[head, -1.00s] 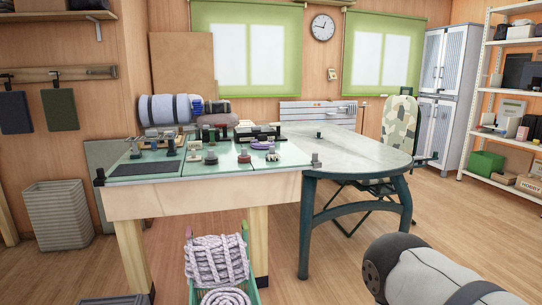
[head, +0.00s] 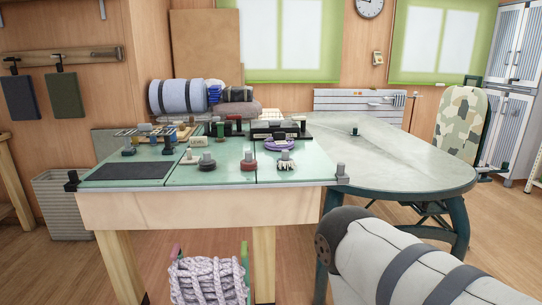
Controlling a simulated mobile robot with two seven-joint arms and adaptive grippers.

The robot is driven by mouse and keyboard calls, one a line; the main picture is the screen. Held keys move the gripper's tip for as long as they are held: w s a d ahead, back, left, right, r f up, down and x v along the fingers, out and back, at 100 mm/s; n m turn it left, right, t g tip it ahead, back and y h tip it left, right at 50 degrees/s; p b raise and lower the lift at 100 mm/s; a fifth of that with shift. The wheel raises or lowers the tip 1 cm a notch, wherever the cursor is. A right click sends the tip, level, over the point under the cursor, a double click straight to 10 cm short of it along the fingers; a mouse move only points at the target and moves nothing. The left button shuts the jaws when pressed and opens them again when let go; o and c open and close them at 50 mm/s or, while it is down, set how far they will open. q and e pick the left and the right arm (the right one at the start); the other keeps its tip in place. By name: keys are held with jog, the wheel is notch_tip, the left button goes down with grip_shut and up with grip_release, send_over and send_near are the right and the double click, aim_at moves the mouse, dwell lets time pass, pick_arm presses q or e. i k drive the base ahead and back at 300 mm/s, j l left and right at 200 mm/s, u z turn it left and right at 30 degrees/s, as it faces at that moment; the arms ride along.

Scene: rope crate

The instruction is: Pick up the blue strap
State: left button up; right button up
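I cannot single out a blue strap with certainty. Several small dark blue items (head: 168,148) stand on the left part of the glass-topped table (head: 130,172), too small to identify. A blue-grey roll (head: 176,97) with dark bands lies at the back of the table. A small bright blue item (head: 214,94) is at the roll's right end. A crate with green sides (head: 244,254) holds coiled pale rope (head: 207,282) below the table's front edge. Neither gripper is in view. A thick grey and white link of mine covers the lower right.
Dark, red and purple small items (head: 280,145) crowd the table's middle and back. A round-ended grey table (head: 400,160) adjoins it on the right. A patterned ironing board (head: 461,122) stands behind that. A ribbed bin (head: 65,205) stands at left. Floor is open at lower left.

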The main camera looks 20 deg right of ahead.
aim_at(285, 161)
jog(key=i+l+u, duration=0.15)
jog(key=l, duration=0.2)
jog(key=i+l+u, duration=0.15)
jog(key=l, duration=0.2)
jog(key=l+u, duration=0.1)
jog(key=l, duration=0.25)
jog(key=i+l+u, duration=0.15)
jog(key=l, duration=0.25)
